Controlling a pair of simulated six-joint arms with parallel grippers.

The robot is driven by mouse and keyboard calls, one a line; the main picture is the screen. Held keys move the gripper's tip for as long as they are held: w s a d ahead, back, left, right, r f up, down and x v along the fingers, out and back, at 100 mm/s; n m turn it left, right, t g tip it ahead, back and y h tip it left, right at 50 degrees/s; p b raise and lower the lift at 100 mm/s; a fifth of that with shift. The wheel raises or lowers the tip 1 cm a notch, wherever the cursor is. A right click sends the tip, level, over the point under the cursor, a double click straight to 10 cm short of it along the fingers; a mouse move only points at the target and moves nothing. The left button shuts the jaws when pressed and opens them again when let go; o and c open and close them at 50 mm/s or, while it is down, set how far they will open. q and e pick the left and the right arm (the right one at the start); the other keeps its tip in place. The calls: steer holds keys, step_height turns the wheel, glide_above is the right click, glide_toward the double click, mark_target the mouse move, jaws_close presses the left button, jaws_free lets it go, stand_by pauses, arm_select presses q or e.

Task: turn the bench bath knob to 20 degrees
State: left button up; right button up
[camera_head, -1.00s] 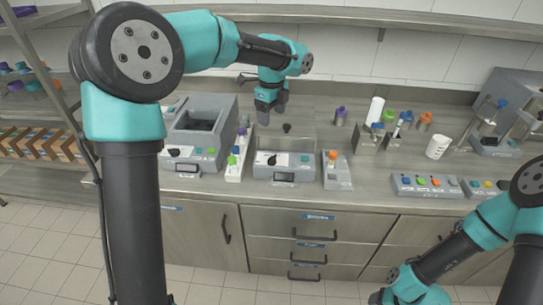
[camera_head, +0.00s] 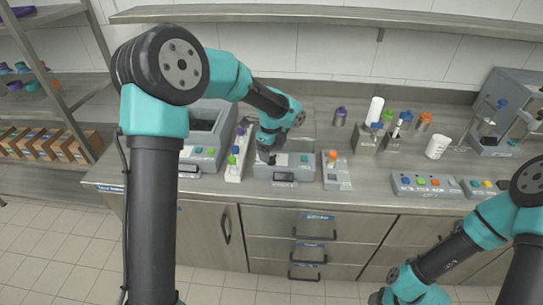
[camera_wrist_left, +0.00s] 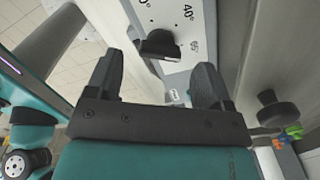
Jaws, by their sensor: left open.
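The bench bath (camera_head: 300,172) is a low grey unit on the bench with a pale front panel and a small display. My left gripper (camera_head: 266,155) is over its front left part and hides most of the knob in the head view. In the left wrist view the black knob (camera_wrist_left: 160,44) stands on the white panel beside printed marks, one reading 40°. My left gripper (camera_wrist_left: 160,85) is open there. The knob lies beyond and between its two fingers, apart from them. My right gripper is out of view; only right arm links show at lower right.
A larger grey bath (camera_head: 205,125) stands to the left, with a narrow rack (camera_head: 233,172) of coloured caps between. A small unit with an orange top (camera_head: 336,173) is close on the right. A black round handle (camera_wrist_left: 278,113) shows in the wrist view.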

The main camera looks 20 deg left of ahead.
mark_target(271, 159)
arm_select(q)
steer(key=shift+f, duration=1.3)
steer(key=shift+c, duration=0.2)
steer(key=c, duration=0.9)
